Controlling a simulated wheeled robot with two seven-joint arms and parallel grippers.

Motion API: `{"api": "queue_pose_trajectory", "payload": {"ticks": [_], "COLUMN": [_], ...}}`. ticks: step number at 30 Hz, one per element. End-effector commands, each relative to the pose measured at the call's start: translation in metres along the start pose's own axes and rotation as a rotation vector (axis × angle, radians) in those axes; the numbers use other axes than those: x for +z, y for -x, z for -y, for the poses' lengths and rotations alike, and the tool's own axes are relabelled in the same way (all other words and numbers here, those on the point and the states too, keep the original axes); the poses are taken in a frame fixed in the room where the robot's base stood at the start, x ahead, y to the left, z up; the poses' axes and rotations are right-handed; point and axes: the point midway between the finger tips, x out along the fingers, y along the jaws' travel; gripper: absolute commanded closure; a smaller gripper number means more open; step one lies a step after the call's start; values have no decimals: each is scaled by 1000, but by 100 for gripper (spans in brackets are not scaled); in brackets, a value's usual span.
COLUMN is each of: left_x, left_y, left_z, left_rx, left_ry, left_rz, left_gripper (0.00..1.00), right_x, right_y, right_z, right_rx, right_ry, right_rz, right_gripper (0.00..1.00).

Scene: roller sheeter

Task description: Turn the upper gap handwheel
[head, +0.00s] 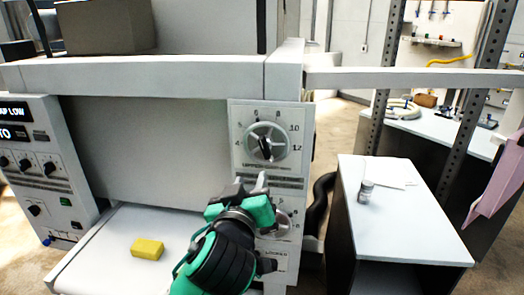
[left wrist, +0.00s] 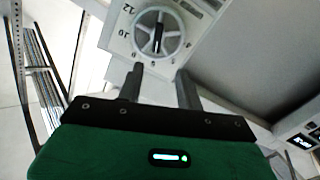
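The upper gap handwheel (head: 265,144) is a round grey wheel with a dark centre handle, set in a white dial plate with numbers on the front of the sheeter. It also shows in the left wrist view (left wrist: 158,32), beyond the fingertips. My left gripper (head: 252,184) is just below the upper wheel in the head view, apart from it. Its two fingers (left wrist: 160,78) are spread with nothing between them. A lower handwheel (head: 284,222) is partly hidden behind my left gripper. My right gripper is not in view.
A yellow block (head: 147,249) lies on the white sheeter bed (head: 100,262) at left. A control panel (head: 38,165) with knobs stands further left. A white side table (head: 400,225) at right holds a small jar (head: 366,191) and paper.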

Motion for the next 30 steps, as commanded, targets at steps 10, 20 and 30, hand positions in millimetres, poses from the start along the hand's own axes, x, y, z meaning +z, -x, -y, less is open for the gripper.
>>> {"api": "queue_pose_trajectory", "payload": {"ticks": [10,20,30], "left_x": [-10,-11,-8], "left_y": [-34,-100,-136], "left_z": [-5,-6,-6], "left_rx": [4,5,7], "left_ry": [-2,-2,2], "left_rz": [-14,-15,-13], "left_gripper": [64,64,64], "right_x": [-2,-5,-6], "right_y": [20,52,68], "right_z": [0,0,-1], "right_rx": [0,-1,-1], "right_ry": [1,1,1], "right_rz": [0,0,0], "right_gripper": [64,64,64]}}
